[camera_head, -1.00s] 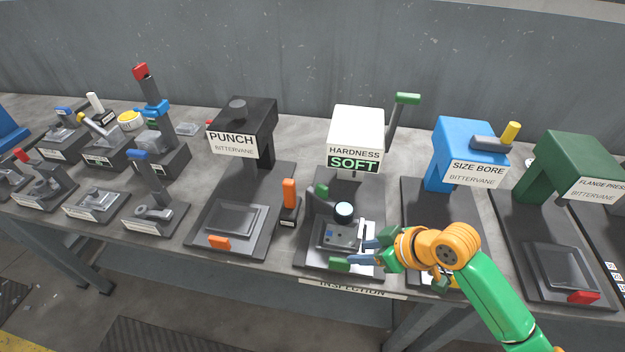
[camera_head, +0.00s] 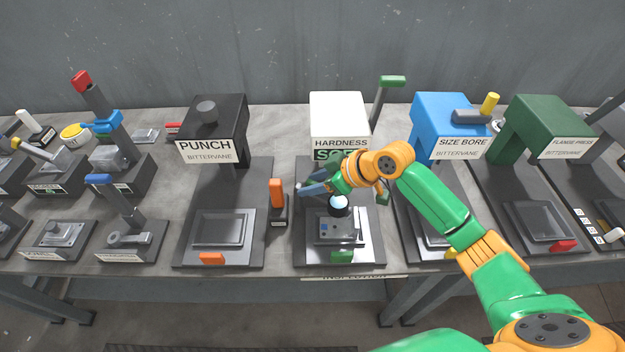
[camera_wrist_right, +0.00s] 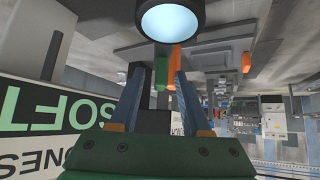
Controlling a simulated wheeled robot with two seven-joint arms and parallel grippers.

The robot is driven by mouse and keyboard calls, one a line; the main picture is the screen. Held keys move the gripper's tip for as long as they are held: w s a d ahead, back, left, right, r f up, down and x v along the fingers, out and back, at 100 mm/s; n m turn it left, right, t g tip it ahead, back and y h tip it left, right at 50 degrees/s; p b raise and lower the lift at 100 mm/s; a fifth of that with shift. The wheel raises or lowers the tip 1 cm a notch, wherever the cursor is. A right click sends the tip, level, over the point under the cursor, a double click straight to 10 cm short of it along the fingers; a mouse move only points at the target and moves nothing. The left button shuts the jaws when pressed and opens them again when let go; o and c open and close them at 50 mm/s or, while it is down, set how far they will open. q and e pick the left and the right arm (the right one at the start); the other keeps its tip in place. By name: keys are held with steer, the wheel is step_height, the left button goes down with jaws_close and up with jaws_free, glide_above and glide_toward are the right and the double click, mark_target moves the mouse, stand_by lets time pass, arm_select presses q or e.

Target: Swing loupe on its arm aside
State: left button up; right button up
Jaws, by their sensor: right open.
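The loupe (camera_head: 338,203) is a round pale lens in a dark rim above the plate of the hardness tester (camera_head: 339,112). In the right wrist view, the lens (camera_wrist_right: 170,22) fills the top centre. My right gripper (camera_head: 308,185) is open, just behind and left of the lens, in front of the tester's sign. In the wrist view, a green block (camera_wrist_right: 161,60), probably the loupe's handle, shows between the fingertips (camera_wrist_right: 158,74); contact cannot be told. My gripper hides the loupe's arm in the head view. My left gripper is not in view.
The blue bore station (camera_head: 450,120) is close on the right, partly behind my arm. The tester's green-topped lever (camera_head: 392,81) rises behind. A grey part (camera_head: 340,232) lies under the lens.

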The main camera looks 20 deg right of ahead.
steer(key=shift+w+a, duration=0.1)
steer(key=shift+a, duration=0.05)
steer(key=shift+c, duration=0.8)
jaws_close()
stand_by(0.4)
